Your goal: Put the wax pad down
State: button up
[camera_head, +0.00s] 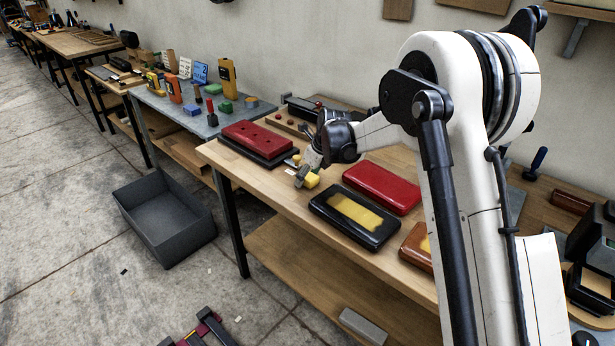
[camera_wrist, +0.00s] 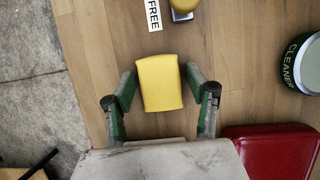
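The wax pad, a yellow block (camera_wrist: 160,83), sits between the two fingers of my gripper (camera_wrist: 160,75) in the wrist view. The fingertips lean inward against its two sides. In the head view the yellow pad (camera_head: 312,180) shows at the tip of my gripper (camera_head: 304,174), over the workbench (camera_head: 262,190), left of a black tray with a yellow face (camera_head: 352,211). Its height above the wood is hard to tell. A white label reading FREE (camera_wrist: 154,14) lies on the bench beyond the pad.
A second yellow-topped piece (camera_wrist: 184,8) stands beside the label. A red pad (camera_wrist: 278,150) and a green CLEANER tin (camera_wrist: 300,64) are to the right. A red block on a black base (camera_head: 258,140) is at the bench's left end. Bare wood lies around the pad.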

jog(key=shift+o, duration=0.2)
jog(key=shift+r, duration=0.1)
jog(key=shift+r, duration=0.25)
jog(key=s+d+r+n, duration=0.2)
jog(key=s+d+r, duration=0.2)
jog(key=r, duration=0.3)
jog(key=s+d+r+n+t, duration=0.1)
jog(key=s+d+r+n, duration=0.2)
jog(key=s+r, duration=0.25)
jog(key=s+d+r+n, duration=0.2)
jog(key=s+d+r, duration=0.2)
jog(key=r, duration=0.3)
jog(key=s+d+n+t+h, duration=0.1)
jog(key=s+d+n, duration=0.3)
jog(key=s, duration=0.6)
jog(key=s+d+n+t+h, duration=0.1)
jog(key=s+d+n, duration=0.3)
jog(key=s+n, duration=0.4)
jog(key=s+d+f+n+t+h, duration=0.1)
jog(key=s+d+n, duration=0.3)
jog(key=s, duration=0.9)
jog(key=n, duration=0.2)
jog(key=shift+d+n+h+p, duration=0.25)
jog(key=shift+n+h+p, duration=0.05)
jog(key=shift+n+p, duration=0.1)
jog(key=shift+o, duration=0.5)
jog(key=shift+f, duration=0.1)
